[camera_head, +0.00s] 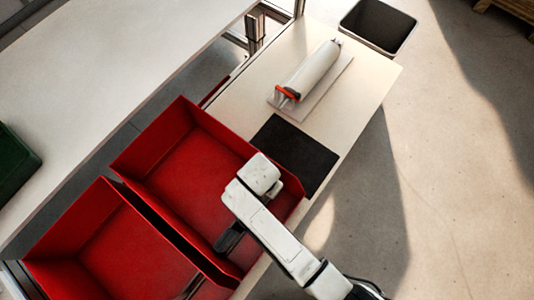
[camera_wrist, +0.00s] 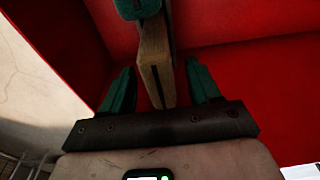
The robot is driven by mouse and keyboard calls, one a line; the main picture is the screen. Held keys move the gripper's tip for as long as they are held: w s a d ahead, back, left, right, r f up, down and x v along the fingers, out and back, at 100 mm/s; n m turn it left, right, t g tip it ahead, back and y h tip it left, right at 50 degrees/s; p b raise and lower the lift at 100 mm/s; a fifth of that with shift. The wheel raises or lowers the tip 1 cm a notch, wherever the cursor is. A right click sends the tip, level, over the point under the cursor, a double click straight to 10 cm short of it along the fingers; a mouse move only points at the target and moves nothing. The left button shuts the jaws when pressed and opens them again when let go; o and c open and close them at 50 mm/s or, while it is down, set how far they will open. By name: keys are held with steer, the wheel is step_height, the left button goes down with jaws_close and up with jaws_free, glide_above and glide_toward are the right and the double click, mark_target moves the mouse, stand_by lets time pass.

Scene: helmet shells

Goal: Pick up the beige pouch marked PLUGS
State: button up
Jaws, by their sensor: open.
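My gripper (camera_wrist: 159,72) is open inside a red bin, its two green fingertips apart. A narrow beige item (camera_wrist: 154,60) stands between and beyond the fingers in the wrist view. It could be the pouch, but no PLUGS marking can be read. I cannot tell whether either finger touches it. In the head view my gripper (camera_head: 230,238) is low at the right end of the upper red bin (camera_head: 190,170), partly hidden by my white arm. No pouch shows in that view.
A second red bin (camera_head: 85,240) lies at lower left. A black mat (camera_head: 295,153) and a white cartridge (camera_head: 314,68) with an orange collar lie on the pale table (camera_head: 375,75). Red bin walls stand close around my gripper. A dark container (camera_head: 377,25) stands at the back.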

step_height(320, 180, down, 3)
steer(key=shift+w+d+r, duration=0.1)
steer(key=shift+w+r, duration=0.05)
steer(key=c, duration=1.1)
